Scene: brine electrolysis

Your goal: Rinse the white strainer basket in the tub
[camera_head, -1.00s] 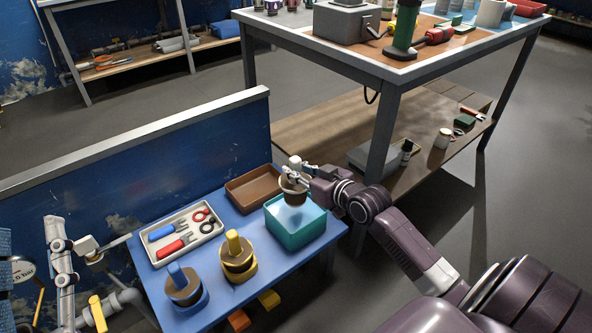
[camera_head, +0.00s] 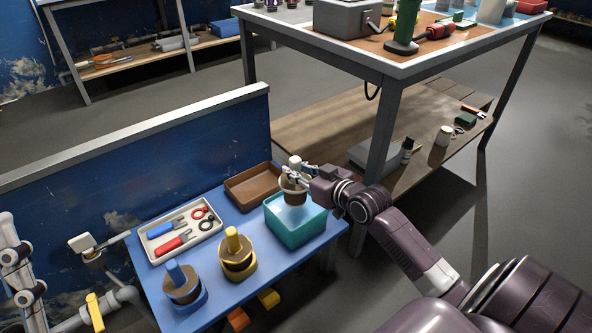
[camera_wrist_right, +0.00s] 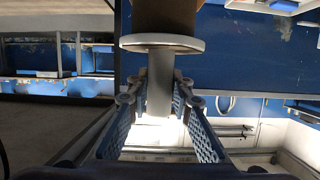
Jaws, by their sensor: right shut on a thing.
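My right gripper (camera_head: 297,176) is shut on the white strainer basket's pale upright handle. The basket (camera_head: 294,191) has a brown cup-shaped body and hangs upright at the teal tub (camera_head: 296,236). Its lower end is at the tub's top opening; I cannot tell how deep it reaches. In the right wrist view the fingers (camera_wrist_right: 160,100) close on the pale stem, with a white disc and the brown body (camera_wrist_right: 165,15) beyond. My left gripper (camera_head: 20,268) shows partly at the left edge; its jaw state is unclear.
A pale fixture (camera_head: 83,243) and pipes stand at left. A tall workbench (camera_head: 385,78) stands behind.

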